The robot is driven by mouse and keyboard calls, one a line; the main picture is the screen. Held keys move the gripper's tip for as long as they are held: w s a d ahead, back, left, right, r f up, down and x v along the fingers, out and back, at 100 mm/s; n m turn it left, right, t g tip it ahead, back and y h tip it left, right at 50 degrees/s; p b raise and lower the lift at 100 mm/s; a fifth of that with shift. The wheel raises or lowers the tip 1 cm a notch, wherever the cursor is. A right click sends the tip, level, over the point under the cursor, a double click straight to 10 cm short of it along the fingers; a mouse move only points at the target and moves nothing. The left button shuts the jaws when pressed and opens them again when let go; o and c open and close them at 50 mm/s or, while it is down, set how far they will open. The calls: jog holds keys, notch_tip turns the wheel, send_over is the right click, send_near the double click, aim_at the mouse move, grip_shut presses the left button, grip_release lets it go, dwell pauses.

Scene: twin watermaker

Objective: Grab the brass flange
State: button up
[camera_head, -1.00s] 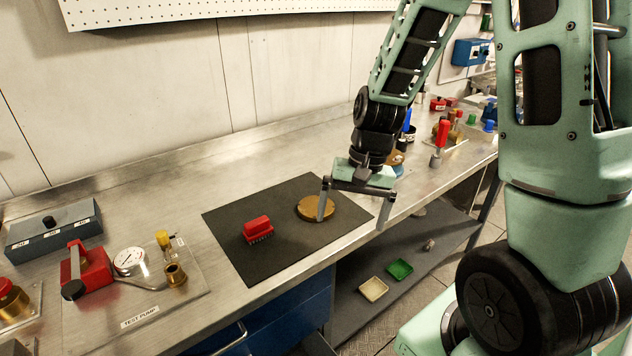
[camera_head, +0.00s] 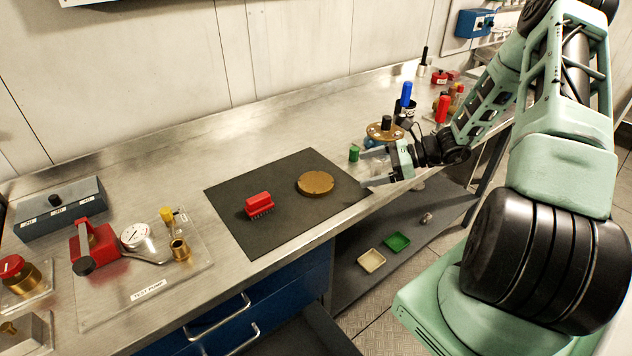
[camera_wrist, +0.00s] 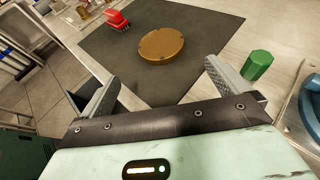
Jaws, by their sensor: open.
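The brass flange (camera_head: 315,183) is a round, flat brass disc lying on the dark mat (camera_head: 270,248) on the steel bench. My gripper (camera_head: 366,168) is to the right of it, off the mat's right corner, tilted over low with its fingers pointing left toward the disc. The jaws are open and empty. In the wrist view the brass flange (camera_wrist: 161,45) lies beyond the gap between the two fingertips (camera_wrist: 161,76), apart from both. Nothing hides it.
A red brush (camera_head: 259,203) lies on the mat left of the flange. A small green part (camera_head: 354,153) stands behind my fingers, with a brass-flanged fitting (camera_head: 385,130) and blue-topped item (camera_head: 405,95) beyond. The test pump (camera_head: 135,240) is at left. The bench's front edge is close.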

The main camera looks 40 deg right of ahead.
jog(key=p, duration=0.2)
send_near(313, 181)
jog(key=shift+x, duration=1.05)
jog(key=shift+p+x, duration=1.35)
jog(key=shift+x, duration=1.3)
jog(key=shift+d+f, duration=0.1)
jog(key=shift+f, duration=0.05)
jog(key=c, duration=1.5)
